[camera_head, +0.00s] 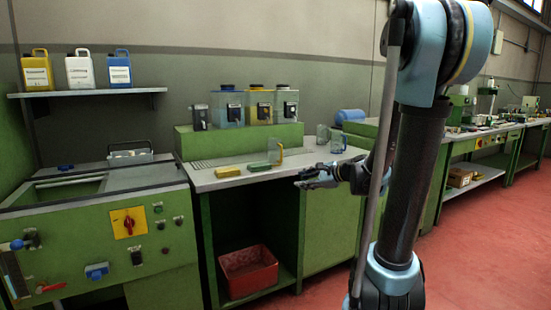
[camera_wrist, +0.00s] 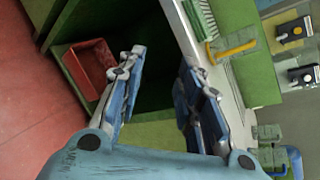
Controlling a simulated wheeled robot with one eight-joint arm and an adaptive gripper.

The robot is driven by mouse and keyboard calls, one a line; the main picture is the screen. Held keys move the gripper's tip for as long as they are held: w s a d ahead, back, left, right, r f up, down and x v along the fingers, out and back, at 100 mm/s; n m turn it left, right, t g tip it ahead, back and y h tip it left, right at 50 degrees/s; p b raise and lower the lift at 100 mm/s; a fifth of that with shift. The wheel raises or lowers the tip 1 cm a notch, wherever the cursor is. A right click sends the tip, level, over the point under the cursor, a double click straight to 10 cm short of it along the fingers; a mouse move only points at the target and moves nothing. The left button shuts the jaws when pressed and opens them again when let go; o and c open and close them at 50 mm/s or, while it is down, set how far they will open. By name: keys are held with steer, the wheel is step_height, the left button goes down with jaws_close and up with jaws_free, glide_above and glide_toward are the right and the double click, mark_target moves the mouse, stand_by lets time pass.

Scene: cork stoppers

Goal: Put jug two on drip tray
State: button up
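A clear jug with a yellow handle (camera_head: 277,154) stands on the counter beside a green block. Two more clear jugs, one (camera_head: 322,134) and another (camera_head: 338,141), stand further right. I cannot read which is jug two. My gripper (camera_head: 312,179) is at the counter's front edge, right of the yellow-handled jug. In the wrist view my gripper (camera_wrist: 160,88) has its fingers apart with nothing between them. The yellow-handled jug (camera_wrist: 232,46) is ahead.
Dispensers with black taps (camera_head: 235,108) stand on a raised green ledge behind the counter. A yellow block (camera_head: 228,171) and a green block (camera_head: 259,167) lie near the front. A blue cylinder (camera_head: 350,116) lies behind the right jugs.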

steer(key=w+d+r+m+t+y, duration=0.15)
steer(key=w+m+t, duration=0.25)
steer(key=w+m, duration=0.7)
steer(key=n, duration=0.1)
glide_toward(281, 162)
steer(key=w+a+r, duration=0.2)
steer(key=w+a, duration=0.1)
steer(key=w, duration=0.1)
steer(key=shift+y, duration=0.25)
steer(key=shift+x, duration=2.75)
steer(key=shift+f, duration=0.1)
jaws_close()
